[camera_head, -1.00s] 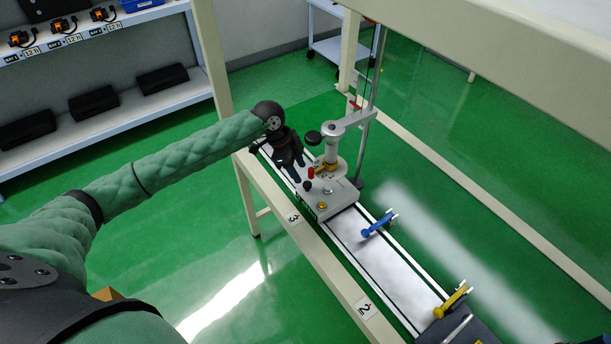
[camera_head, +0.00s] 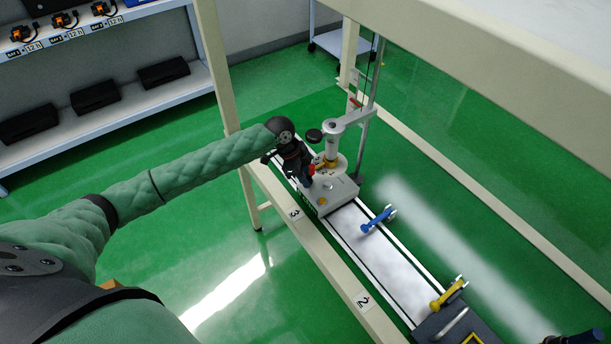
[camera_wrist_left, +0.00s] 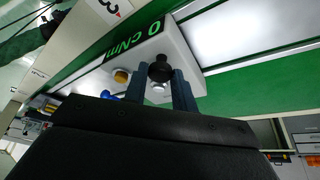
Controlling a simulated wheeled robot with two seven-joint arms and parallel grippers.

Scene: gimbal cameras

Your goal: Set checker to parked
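The checker (camera_head: 341,194) is a grey-white box on the rail, with a round post and arm on top, a yellow collar, a red knob and a yellow button. In the left wrist view its housing (camera_wrist_left: 190,50) shows a green display reading "0 cNm". A black knob (camera_wrist_left: 160,68) stands on it beside a yellow button (camera_wrist_left: 121,76). My left gripper (camera_head: 308,180) is over the checker's near left side. In the wrist view its two fingers (camera_wrist_left: 168,84) are apart, with the black knob between their tips; contact cannot be told.
A white rail (camera_head: 385,250) runs toward the lower right, with a blue clamp (camera_head: 377,220) and a yellow clamp (camera_head: 448,294) along it. A beige frame beam (camera_head: 325,258) borders it. A metal upright (camera_head: 371,100) stands behind the checker. A shelf (camera_head: 110,115) is at the left.

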